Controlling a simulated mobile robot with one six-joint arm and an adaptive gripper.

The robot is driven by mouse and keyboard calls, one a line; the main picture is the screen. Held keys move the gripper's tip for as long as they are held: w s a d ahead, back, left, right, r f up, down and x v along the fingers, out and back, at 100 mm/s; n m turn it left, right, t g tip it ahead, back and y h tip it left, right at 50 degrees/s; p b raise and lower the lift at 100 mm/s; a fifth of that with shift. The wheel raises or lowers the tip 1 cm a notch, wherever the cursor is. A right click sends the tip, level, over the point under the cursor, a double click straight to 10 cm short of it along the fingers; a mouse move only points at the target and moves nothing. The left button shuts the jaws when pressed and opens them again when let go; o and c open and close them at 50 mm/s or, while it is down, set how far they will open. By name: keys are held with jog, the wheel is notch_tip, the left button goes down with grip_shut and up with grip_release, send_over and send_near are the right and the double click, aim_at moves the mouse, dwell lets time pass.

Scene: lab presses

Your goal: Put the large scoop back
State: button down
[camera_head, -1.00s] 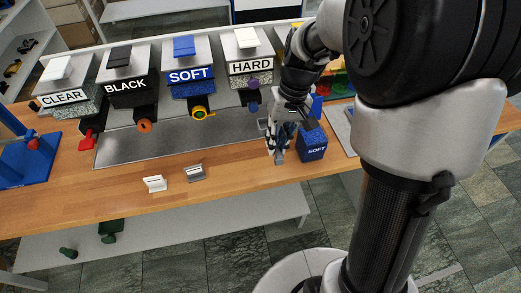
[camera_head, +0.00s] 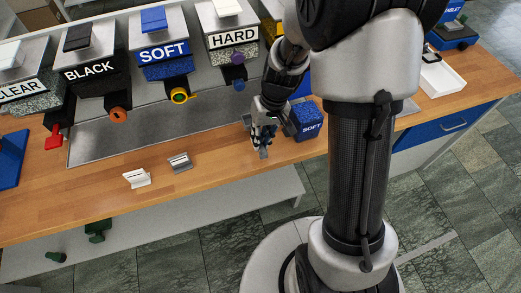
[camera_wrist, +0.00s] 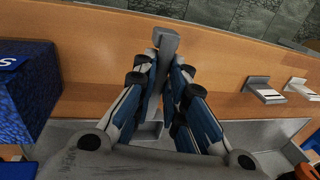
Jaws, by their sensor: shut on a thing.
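My gripper (camera_head: 262,137) is shut on a grey scoop and holds it close to the wooden bench, just left of the blue SOFT box. In the wrist view the grey scoop (camera_wrist: 166,38) sticks out beyond the fingertips, and a grey part of it shows between the fingers. The fingers hide much of it. Two small holders stand on the bench to the left of my gripper: a grey one (camera_head: 180,162) and a white one (camera_head: 136,178). Both look empty. They also show at the right of the wrist view.
The blue SOFT box (camera_head: 307,121) stands close beside my gripper. Dispensers labelled CLEAR, BLACK, SOFT (camera_head: 165,50) and HARD (camera_head: 234,38) line the back above a metal plate (camera_head: 150,127). A white tray (camera_head: 440,75) lies far right. Bench between gripper and holders is clear.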

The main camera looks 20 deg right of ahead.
jog(key=shift+f+b, duration=0.8)
jog(key=shift+f, duration=1.7)
jog(key=shift+f, duration=0.25)
jog(key=c, duration=1.6)
grip_release()
jog(key=shift+r, duration=0.1)
jog(key=shift+c, duration=0.2)
jog(key=shift+r, duration=0.1)
notch_tip(320, 180, up, 12)
jog(key=d+p, duration=0.2)
jog(key=p, duration=0.2)
jog(key=s+a+r+t+h, duration=0.2)
jog(key=s+r+t, duration=0.2)
jog(key=s+r, duration=1.3)
jog(key=shift+s+a+t, duration=0.3)
jog(key=shift+s+a, duration=0.1)
jog(key=shift+s, duration=0.25)
